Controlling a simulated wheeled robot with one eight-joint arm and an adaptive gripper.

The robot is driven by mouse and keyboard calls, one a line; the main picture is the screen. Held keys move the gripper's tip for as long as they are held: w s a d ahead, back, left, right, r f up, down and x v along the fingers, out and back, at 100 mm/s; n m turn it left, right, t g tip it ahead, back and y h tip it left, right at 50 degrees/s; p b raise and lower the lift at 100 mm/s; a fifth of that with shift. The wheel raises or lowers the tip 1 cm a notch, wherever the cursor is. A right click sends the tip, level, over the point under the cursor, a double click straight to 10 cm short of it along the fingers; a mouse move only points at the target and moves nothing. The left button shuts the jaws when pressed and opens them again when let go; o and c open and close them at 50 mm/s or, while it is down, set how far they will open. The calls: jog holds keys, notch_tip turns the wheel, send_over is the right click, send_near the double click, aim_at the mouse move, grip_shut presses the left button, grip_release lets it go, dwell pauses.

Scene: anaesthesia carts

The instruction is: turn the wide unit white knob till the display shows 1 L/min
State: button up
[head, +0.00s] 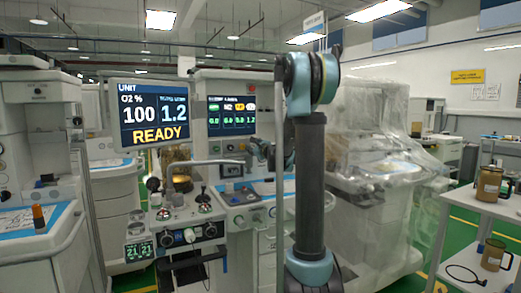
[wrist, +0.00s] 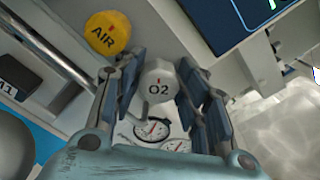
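The white knob marked O2 (wrist: 158,85) faces me in the wrist view, between the two fingers of my gripper (wrist: 160,68). The fingers lie close along both sides of the knob and seem to touch it. In the head view my gripper (head: 260,152) is small beside the machine, and I cannot make out the knob there.
A yellow AIR knob (wrist: 107,34) is up and left of my gripper. Dial gauges (wrist: 153,129) are below the white knob. A metal rail (wrist: 55,52) runs at left. A plastic-covered machine (head: 370,150) and a shelf with mugs (head: 490,183) stand at right.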

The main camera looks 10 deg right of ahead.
jog(key=shift+s+d, duration=0.1)
jog(key=v, duration=0.7)
jog(key=shift+s, duration=0.35)
